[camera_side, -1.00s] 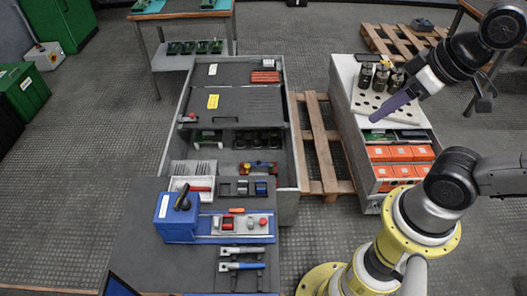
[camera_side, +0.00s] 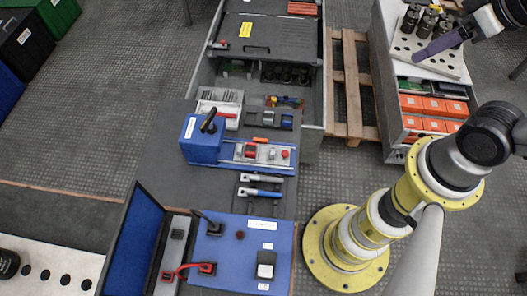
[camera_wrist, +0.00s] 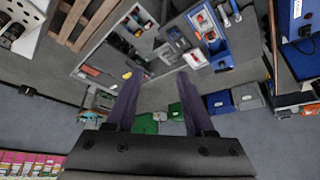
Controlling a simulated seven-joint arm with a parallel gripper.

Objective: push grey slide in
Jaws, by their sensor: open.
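A blue panel (camera_side: 225,153) carries small red and grey parts. A small grey piece (camera_side: 272,154) sits beside a red one on it; I cannot tell for sure whether this is the grey slide, or how far in it is. In the wrist view a blue unit with red and grey parts (camera_wrist: 212,35) shows at the upper right, tilted. My gripper (camera_side: 439,48) is at the upper right of the side view, over the perforated white rack and far from the panel. In the wrist view its two purple fingers (camera_wrist: 157,82) are apart with nothing between them.
Dark cylinders (camera_side: 428,20) stand in the white rack (camera_side: 455,66), close to my gripper. Orange boxes (camera_side: 424,104) lie in the cabinet below. Two blue-and-grey handled parts (camera_side: 262,192) lie in front of the panel. A larger blue box (camera_side: 240,250) with a red cable stands nearer the front.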

